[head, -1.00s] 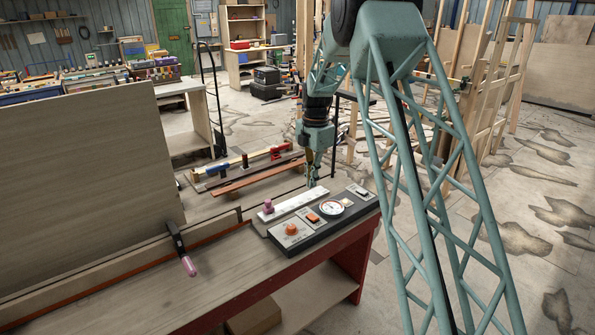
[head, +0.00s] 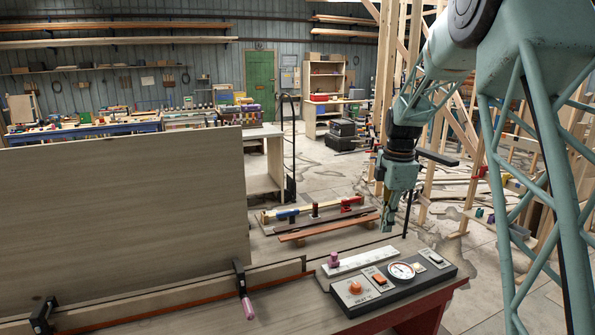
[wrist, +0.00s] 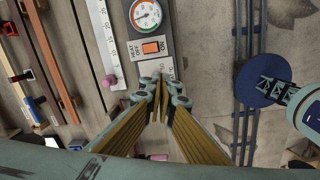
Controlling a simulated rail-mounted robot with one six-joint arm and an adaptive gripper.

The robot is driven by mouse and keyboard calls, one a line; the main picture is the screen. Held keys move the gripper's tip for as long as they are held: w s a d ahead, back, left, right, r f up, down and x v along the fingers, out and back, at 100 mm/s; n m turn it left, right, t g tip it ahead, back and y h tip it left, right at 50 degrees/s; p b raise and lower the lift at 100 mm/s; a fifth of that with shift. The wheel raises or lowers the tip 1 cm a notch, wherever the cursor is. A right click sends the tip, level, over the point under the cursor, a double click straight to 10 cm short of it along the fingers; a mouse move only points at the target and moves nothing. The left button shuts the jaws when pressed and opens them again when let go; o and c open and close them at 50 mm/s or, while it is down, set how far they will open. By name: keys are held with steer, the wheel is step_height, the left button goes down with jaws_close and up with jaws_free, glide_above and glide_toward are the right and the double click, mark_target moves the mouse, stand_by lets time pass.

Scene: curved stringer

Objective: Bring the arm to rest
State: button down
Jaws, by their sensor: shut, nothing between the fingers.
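My arm comes in from the right in the head view, and my gripper (head: 387,226) hangs pointing down above the back right end of the workbench (head: 200,325). Its fingers are together with nothing between them. In the wrist view my gripper (wrist: 163,88) reaches in from below, with its tips near the control panel (wrist: 153,50). In the head view the control panel (head: 388,283), with an orange knob, a switch and a round dial, lies below and in front of my gripper. The gripper appears clear of the panel.
A tall wooden panel (head: 120,200) stands on the bench's left. Clamps (head: 243,290) sit along the front strip. A white scale with a pink knob (head: 334,259) lies behind the control panel. Wood strips and clamps (head: 315,218) lie farther back. Timber framing (head: 385,90) stands behind my arm.

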steer(key=s+a+r+m+b, duration=0.1)
steer(key=s+a+r+m, duration=0.15)
steer(key=s+r, duration=0.5)
steer(key=s+a+r+m+t+b, duration=0.1)
steer(key=s+r+m, duration=0.3)
steer(key=s, duration=0.7)
steer(key=s+a+r+m+b, duration=0.1)
steer(key=s+a+r+m, duration=0.3)
steer(key=s, duration=0.6)
steer(key=s+f+m+t+b, duration=0.2)
steer(key=s+m, duration=0.6)
steer(key=s, duration=2.1)
steer(key=shift+s+f, duration=0.25)
steer(key=shift+f, duration=0.3)
steer(key=shift+m, duration=0.25)
